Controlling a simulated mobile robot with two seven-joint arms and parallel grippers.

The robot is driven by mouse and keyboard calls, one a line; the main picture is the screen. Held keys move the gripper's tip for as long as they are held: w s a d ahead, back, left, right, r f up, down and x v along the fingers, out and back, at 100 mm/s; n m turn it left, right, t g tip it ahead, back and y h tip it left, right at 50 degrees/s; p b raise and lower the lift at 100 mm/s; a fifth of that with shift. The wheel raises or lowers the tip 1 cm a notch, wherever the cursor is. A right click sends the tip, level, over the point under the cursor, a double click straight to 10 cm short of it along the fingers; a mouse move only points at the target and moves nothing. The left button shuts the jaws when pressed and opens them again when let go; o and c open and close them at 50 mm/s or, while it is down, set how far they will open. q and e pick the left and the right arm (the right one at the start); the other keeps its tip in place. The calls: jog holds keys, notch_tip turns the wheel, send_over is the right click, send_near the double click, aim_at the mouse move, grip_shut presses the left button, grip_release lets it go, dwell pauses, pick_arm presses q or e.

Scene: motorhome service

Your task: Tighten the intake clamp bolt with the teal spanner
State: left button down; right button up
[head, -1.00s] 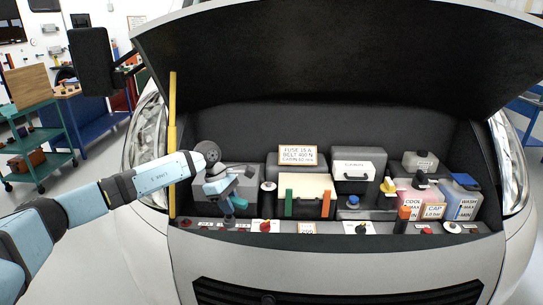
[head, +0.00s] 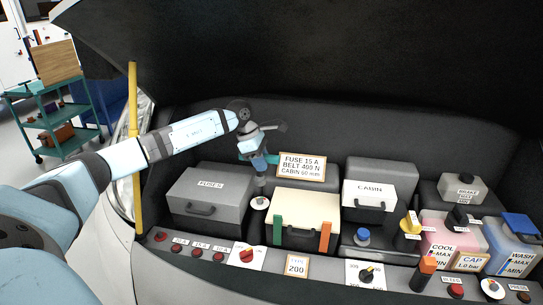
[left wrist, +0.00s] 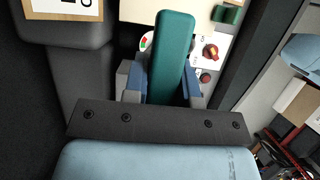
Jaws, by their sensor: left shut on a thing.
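My left gripper (head: 258,158) is shut on the teal spanner, above the gap between the grey fuse box and the cream-topped box. Only a small teal part of the spanner (head: 272,158) shows in the head view. In the left wrist view the spanner's broad teal body (left wrist: 173,50) sticks out between the fingers (left wrist: 163,95). A pale round disc (head: 260,203) lies below the gripper; in the left wrist view a disc with red and green marks (left wrist: 144,43) is partly covered by the spanner. I cannot tell for certain which part is the intake clamp bolt. My right gripper is out of view.
The grey fuse box (head: 208,196) is left of the gripper, the cream-topped box (head: 306,207) right and below. A label board (head: 302,167) stands close by. A yellow prop rod (head: 134,150) rises at left under the raised hood (head: 330,60). Red knobs line the front ledge.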

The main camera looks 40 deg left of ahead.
aim_at(261, 176)
pick_arm(q)
jog(key=shift+s+r, duration=0.2)
jog(key=shift+s, duration=0.1)
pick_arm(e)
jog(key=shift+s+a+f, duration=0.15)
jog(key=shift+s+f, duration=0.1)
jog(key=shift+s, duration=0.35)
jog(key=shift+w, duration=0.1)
pick_arm(q)
jog(key=shift+w+f, duration=0.1)
jog(key=shift+f, duration=0.1)
jog(key=shift+f+b, duration=0.5)
jog(key=shift+b, duration=0.15)
jog(key=shift+f+b, duration=1.4)
jog(key=shift+f, duration=0.8)
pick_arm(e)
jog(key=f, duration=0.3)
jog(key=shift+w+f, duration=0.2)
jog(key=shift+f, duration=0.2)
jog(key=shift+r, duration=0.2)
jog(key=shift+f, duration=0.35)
